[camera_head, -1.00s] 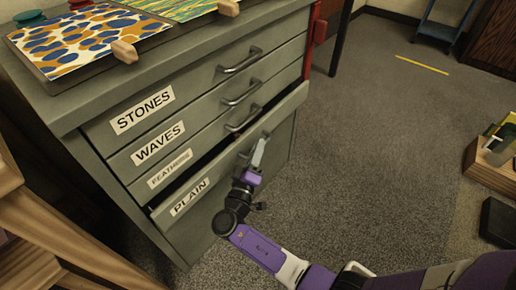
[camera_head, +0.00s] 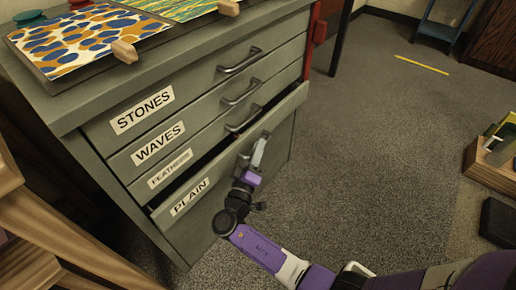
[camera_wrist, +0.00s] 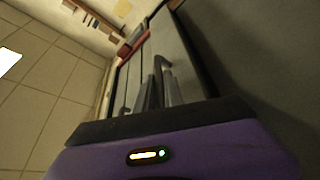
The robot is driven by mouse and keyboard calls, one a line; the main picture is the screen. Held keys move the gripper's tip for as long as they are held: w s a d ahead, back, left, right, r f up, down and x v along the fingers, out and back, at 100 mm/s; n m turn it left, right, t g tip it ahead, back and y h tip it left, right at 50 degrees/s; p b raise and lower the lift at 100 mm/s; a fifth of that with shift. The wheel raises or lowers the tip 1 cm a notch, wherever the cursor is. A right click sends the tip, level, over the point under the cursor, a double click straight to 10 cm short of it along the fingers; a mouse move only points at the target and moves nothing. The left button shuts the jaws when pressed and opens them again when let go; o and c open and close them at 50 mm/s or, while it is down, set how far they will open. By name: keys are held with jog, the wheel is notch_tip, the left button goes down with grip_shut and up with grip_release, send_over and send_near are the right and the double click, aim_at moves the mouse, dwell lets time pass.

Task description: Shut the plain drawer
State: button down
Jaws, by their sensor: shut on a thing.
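The plain drawer (camera_head: 218,180), labelled PLAIN, is the lowest drawer of the grey-green cabinet. It stands partly pulled out, with a dark gap above its front. My gripper (camera_head: 260,148) is at the drawer's handle, in front of the right half of its face. The gripper is shut on the handle, which is mostly hidden by the fingers. In the wrist view, the fingers (camera_wrist: 159,88) close together in front of the drawer's face.
The STONES (camera_head: 190,92), WAVES (camera_head: 200,125) and feather-labelled (camera_head: 205,150) drawers above look shut. Patterned sheets (camera_head: 85,38) lie on the cabinet top. A wooden piece (camera_head: 15,185) stands close at left. Open floor (camera_head: 370,150) lies to the right.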

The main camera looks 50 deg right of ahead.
aim_at(248, 147)
jog(key=w+b, duration=0.3)
jog(key=shift+w+a+f, duration=0.1)
jog(key=shift+w+f, duration=0.15)
jog(key=shift+w, duration=0.05)
jog(key=shift+w+r, duration=0.2)
jog(key=shift+w, duration=0.25)
jog(key=c, duration=1.7)
grip_release()
jog(key=shift+a, duration=0.15)
jog(key=p+v, duration=0.1)
jog(key=v, duration=0.6)
jog(key=shift+s+a+f, duration=0.1)
jog(key=shift+s+a, duration=0.1)
jog(key=shift+a, duration=0.05)
